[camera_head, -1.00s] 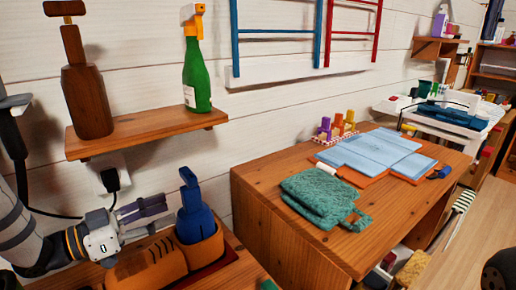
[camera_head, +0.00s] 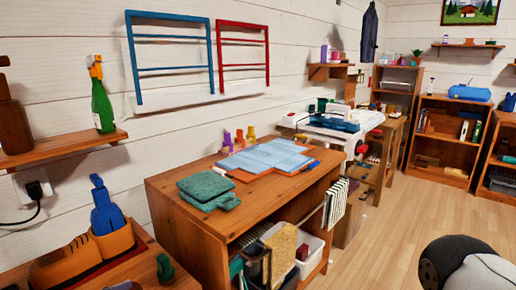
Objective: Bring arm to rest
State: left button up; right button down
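Neither of my grippers shows in the head view now. A rounded black and white part of my own arm (camera_head: 462,265) is at the bottom right corner, over the floor. No hand or fingers can be seen on it. Whether my grippers hold anything is hidden.
A wooden desk (camera_head: 165,195) holds a green folded cloth (camera_head: 207,188) and blue sheets (camera_head: 268,156). At left are a wall shelf (camera_head: 60,148) with a green spray bottle (camera_head: 102,105), and a blue bottle (camera_head: 104,208) in an orange holder. The wooden floor (camera_head: 385,235) at right is clear.

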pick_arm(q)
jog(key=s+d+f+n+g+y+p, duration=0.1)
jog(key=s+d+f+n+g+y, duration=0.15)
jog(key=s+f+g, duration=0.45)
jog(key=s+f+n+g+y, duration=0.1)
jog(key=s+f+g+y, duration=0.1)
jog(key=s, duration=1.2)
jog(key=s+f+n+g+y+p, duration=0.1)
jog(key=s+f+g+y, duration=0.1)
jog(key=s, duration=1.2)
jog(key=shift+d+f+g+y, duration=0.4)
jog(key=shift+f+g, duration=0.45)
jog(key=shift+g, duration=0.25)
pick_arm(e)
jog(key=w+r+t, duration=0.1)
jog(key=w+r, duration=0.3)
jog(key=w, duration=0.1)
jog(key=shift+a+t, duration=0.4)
